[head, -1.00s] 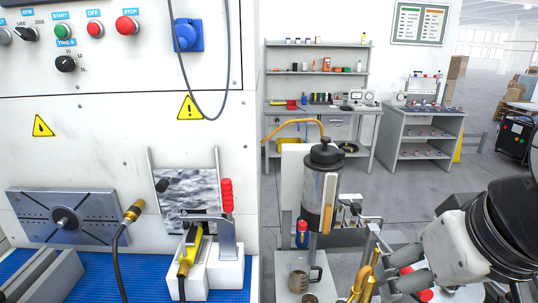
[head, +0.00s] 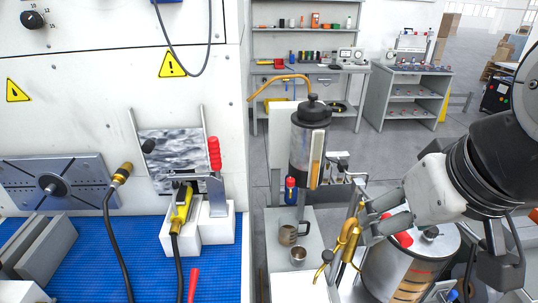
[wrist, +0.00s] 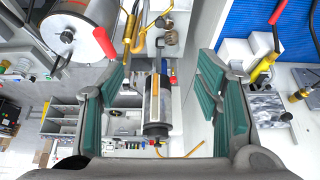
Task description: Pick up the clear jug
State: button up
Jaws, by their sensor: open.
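The clear jug looks like the small see-through, brownish vessel with a side handle (head: 288,234). It stands upright on a grey ledge below the metal cylinder in the head view. A small metal-looking cup (head: 298,255) stands just in front of it. My gripper (head: 374,214) is to the right of the jug, apart from it, with brass pipework between them. In the wrist view my gripper (wrist: 160,95) is open and empty, its green pads wide apart. Small vessels show at the top centre there, but I cannot tell which is the jug.
The metal cylinder with a black cap (head: 310,140) stands over the ledge. Brass pipes and a valve (head: 345,243) stand close to my gripper. A large steel tank (head: 395,268) is below it. The white machine (head: 90,100) with a blue mat fills the left.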

dwell(0.3)
jog(key=o, duration=0.4)
jog(key=shift+o, duration=1.4)
jog(key=shift+w+f, duration=0.1)
jog(key=shift+w, duration=0.25)
jog(key=m+g+h+b, duration=0.15)
jog(key=m+b, duration=0.25)
jog(key=b, duration=0.6)
send_over(288, 229)
notch_tip(288, 229, down, 41)
jog(key=shift+m, duration=0.3)
jog(key=x, duration=1.3)
jog(key=shift+a+f+b, duration=0.4)
jog(key=shift+f, duration=0.05)
